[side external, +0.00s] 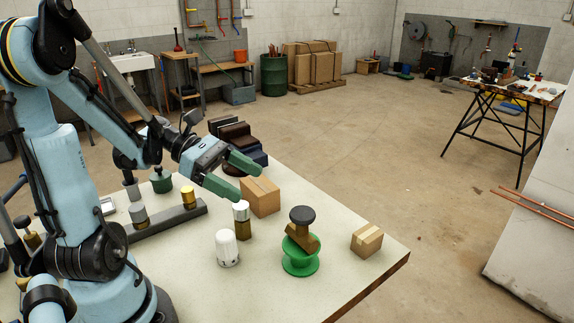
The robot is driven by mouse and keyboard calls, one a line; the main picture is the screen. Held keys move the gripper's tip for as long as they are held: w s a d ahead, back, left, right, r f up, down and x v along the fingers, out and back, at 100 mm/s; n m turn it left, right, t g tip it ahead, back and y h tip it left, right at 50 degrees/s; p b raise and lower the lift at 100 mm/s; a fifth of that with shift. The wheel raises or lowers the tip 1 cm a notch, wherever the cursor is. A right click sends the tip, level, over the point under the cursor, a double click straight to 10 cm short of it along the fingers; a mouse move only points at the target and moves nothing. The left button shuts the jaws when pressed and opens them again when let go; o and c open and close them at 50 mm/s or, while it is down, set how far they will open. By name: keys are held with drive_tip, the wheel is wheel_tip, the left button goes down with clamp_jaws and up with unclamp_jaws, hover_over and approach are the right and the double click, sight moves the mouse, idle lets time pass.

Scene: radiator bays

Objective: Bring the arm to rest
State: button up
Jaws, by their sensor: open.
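My gripper (232,175) has two green fingers, spread apart with nothing between them. It hangs above the pale worktable (200,285), near a cardboard box (261,197) that stands just beyond its fingers. A brass and white cylinder (242,220) stands upright on the table just below the fingers. My arm is bent and reaches out over the table from the left.
A white ribbed knob (227,248), a green spool with a brown piece and dark knob on top (301,243) and a small box (367,240) stand toward the front right. A grey rail (165,222) holds cylinders. Dark blocks (238,138) stand behind my gripper.

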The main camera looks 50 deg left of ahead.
sight(294, 210)
drive_tip(key=x, duration=1.2)
drive_tip(key=shift+s+r, duration=0.1)
drive_tip(key=shift+r, duration=1.9)
drive_tip(key=s+d+r, duration=0.5)
drive_tip(key=d+r, duration=0.2)
drive_tip(key=d, duration=0.2)
drive_tip(key=shift+s+d, duration=0.15)
drive_tip(key=shift+s, duration=0.25)
drive_tip(key=shift+r, duration=0.15)
